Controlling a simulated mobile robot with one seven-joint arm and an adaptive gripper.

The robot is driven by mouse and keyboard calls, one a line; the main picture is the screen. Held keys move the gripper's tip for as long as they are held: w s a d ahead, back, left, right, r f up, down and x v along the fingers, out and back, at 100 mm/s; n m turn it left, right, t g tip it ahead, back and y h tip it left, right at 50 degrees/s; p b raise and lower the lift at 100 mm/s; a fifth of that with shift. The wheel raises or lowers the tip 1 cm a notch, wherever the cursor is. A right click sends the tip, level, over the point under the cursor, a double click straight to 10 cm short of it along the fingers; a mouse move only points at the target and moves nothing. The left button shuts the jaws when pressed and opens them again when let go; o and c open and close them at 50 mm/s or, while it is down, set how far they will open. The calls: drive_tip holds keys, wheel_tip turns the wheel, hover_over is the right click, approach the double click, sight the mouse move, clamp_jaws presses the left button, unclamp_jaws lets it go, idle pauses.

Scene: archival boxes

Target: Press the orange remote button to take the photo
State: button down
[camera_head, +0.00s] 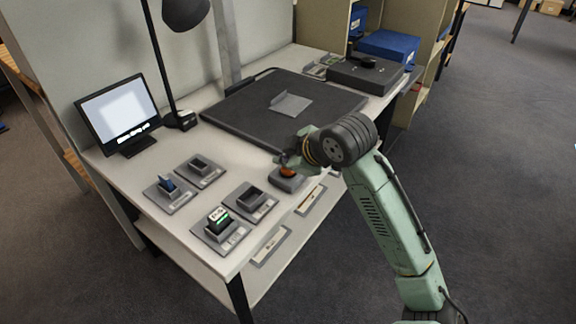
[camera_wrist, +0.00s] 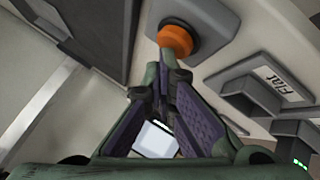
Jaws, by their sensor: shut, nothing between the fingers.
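The orange button (camera_wrist: 175,41) sits on a grey remote box (camera_wrist: 202,22) at the top of the wrist view. In the head view the button (camera_head: 287,171) shows just below my gripper, on its grey box (camera_head: 288,183) near the table's front edge. My gripper (camera_wrist: 167,75) is shut and empty. Its fingertips appear right at the button's edge in the wrist view; I cannot tell whether they touch it. In the head view my gripper (camera_head: 289,160) partly covers the button.
A monitor (camera_head: 118,109) stands at the table's left. Several grey holders (camera_head: 218,232) sit left of the remote. A dark mat (camera_head: 335,105) with a grey sheet (camera_head: 290,104) lies behind. A lamp (camera_head: 164,80) and a dark box (camera_head: 364,76) stand farther back.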

sight(286, 170)
drive_tip(key=shift+r+p, duration=0.55)
drive_tip(key=shift+r, duration=0.3)
wheel_tip(286, 170, up, 5)
drive_tip(key=p, duration=0.4)
idle(0.6)
